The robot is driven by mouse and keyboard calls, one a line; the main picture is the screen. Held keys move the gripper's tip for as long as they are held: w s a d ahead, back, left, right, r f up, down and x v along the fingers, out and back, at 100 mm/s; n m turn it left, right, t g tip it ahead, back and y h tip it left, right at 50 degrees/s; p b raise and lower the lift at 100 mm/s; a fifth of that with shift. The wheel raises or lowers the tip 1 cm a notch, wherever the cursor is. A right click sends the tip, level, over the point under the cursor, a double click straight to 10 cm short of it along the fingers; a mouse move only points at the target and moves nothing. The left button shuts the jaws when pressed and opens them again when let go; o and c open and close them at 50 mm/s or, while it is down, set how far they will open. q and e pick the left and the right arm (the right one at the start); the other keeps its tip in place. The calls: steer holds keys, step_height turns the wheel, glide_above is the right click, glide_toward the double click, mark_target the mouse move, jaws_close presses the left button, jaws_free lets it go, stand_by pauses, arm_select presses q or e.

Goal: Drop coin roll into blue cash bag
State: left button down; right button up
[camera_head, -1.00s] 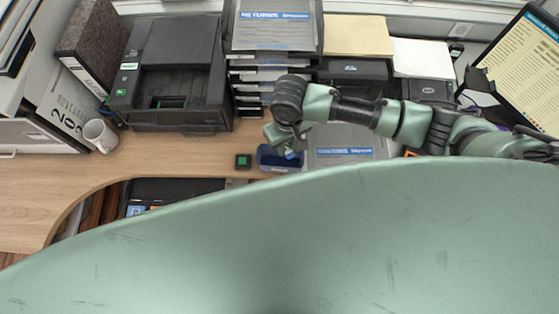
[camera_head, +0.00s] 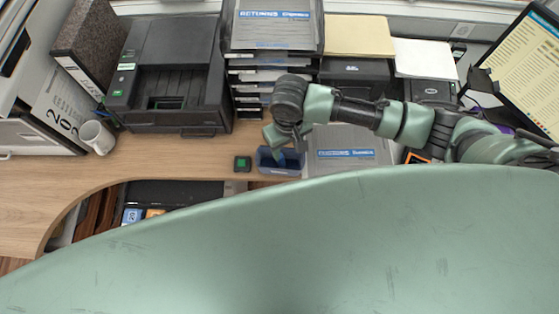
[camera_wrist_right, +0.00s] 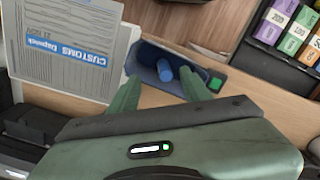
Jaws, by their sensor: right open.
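The blue cash bag (camera_head: 268,165) stands open on the counter near its front edge. It also shows in the wrist view (camera_wrist_right: 143,55). A blue cylinder, which looks like the coin roll (camera_wrist_right: 165,70), lies inside the bag in the wrist view. My right gripper (camera_head: 281,143) is over the bag, fingers pointing down. In the wrist view its two green fingers (camera_wrist_right: 158,90) are spread apart, with nothing held between them. The gripper partly hides the bag in the head view. My left gripper is not in view.
A small black box with a green top (camera_head: 243,163) stands left of the bag. A grey customs folder (camera_head: 345,160) lies to its right. A printer (camera_head: 170,85), tray stack (camera_head: 246,75) and white mug (camera_head: 98,136) stand behind and left. The left counter is clear.

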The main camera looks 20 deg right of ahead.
step_height(320, 180, up, 7)
steer(key=b, duration=0.1)
stand_by(0.7)
